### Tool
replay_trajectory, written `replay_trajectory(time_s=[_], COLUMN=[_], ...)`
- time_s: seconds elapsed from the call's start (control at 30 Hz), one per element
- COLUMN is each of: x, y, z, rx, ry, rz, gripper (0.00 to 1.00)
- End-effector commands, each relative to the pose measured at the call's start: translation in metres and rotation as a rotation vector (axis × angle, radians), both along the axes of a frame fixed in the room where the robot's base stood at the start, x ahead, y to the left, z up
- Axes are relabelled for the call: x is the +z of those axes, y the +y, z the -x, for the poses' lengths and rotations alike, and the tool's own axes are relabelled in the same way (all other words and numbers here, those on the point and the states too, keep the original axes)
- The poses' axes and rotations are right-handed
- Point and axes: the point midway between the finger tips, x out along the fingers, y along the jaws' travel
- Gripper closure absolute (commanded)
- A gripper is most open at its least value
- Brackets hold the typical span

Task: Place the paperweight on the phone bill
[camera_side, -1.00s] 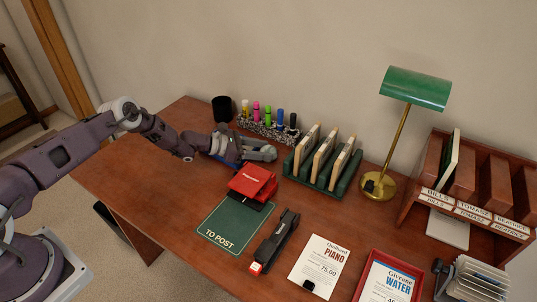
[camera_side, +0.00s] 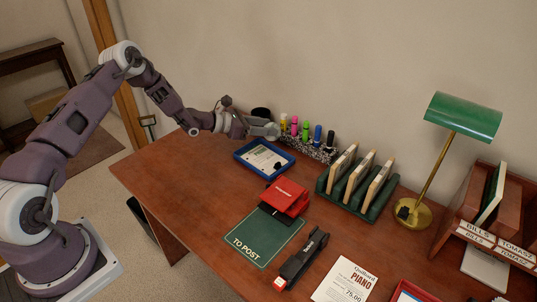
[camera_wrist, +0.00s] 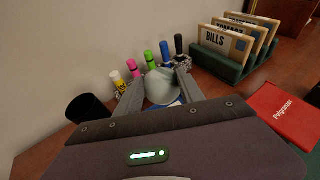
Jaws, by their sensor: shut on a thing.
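My gripper (camera_wrist: 160,88) is shut on a pale, rounded, glassy thing, which looks like the paperweight (camera_wrist: 159,84), in the wrist view. In the side view, my gripper (camera_side: 268,130) is raised above the back left of the desk, near the pens; the held thing is hard to make out there. A blue tray (camera_side: 240,158) with a printed white paper (camera_side: 265,158) lies below and close to my gripper. The paper's print is too small to read, so I cannot tell whether it is the phone bill. A bit of blue shows below the held thing in the wrist view.
Several coloured markers (camera_side: 306,130) stand in a speckled holder behind my gripper, beside a black cup (camera_wrist: 88,108). A green rack (camera_side: 328,186) of cards, a red item (camera_side: 287,194), a green "TO POST" mat (camera_side: 262,240), a black stapler (camera_side: 300,260) and a lamp (camera_side: 452,165) stand rightward.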

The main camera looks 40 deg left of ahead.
Motion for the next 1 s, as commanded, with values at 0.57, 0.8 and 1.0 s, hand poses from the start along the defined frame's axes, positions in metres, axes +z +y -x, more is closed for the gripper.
replay_trajectory(time_s=[0.57, 0.8, 1.0], x=[-0.094, -0.098, -0.102], y=[0.027, 0.027, 0.027], z=[0.01, 0.009, 0.01], rx=[0.075, 0.075, 0.075], ry=[0.004, 0.002, 0.004], rz=[-0.006, -0.007, -0.008], gripper=[1.0, 1.0, 0.47])
